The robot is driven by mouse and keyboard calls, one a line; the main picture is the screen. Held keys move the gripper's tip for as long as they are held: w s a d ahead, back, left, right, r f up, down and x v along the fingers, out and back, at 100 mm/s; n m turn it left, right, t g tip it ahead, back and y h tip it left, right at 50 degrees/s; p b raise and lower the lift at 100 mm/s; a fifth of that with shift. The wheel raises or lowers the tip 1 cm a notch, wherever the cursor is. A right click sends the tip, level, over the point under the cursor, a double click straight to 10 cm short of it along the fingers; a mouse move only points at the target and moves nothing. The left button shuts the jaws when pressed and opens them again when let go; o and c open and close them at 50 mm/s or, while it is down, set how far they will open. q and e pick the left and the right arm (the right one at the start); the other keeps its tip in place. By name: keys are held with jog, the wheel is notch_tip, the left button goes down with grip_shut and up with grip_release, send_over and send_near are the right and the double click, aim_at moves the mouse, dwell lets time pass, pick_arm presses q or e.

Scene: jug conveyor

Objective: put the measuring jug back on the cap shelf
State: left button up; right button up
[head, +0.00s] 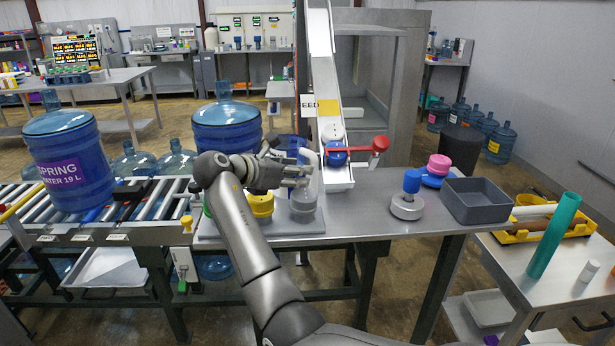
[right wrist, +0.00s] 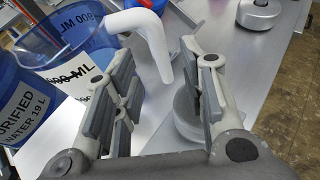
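The measuring jug (right wrist: 68,35) is a see-through blue vessel with black "ML" lettering and a white bent handle (right wrist: 150,38). In the head view the blue jug (head: 290,145) is mostly hidden behind my right gripper (head: 297,178), with its white handle beside the fingers. In the right wrist view, my right gripper (right wrist: 165,90) has its fingers apart. The handle's free end shows in the gap between them, with no clear contact. Caps, one yellow (head: 260,204), sit on a low metal plate (head: 270,232); I cannot tell whether this is the cap shelf. My left gripper is not in view.
A clear, grey-based piece (head: 303,203) stands just below the gripper. A chute (head: 330,90) with a red-handled part (head: 372,148) rises behind. A roller conveyor with large bottles (head: 68,165) is at left.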

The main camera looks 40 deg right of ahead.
jog(key=v, duration=0.5)
jog(key=shift+a+r+b, duration=0.15)
jog(key=shift+a+b, duration=0.2)
jog(key=shift+b, duration=0.05)
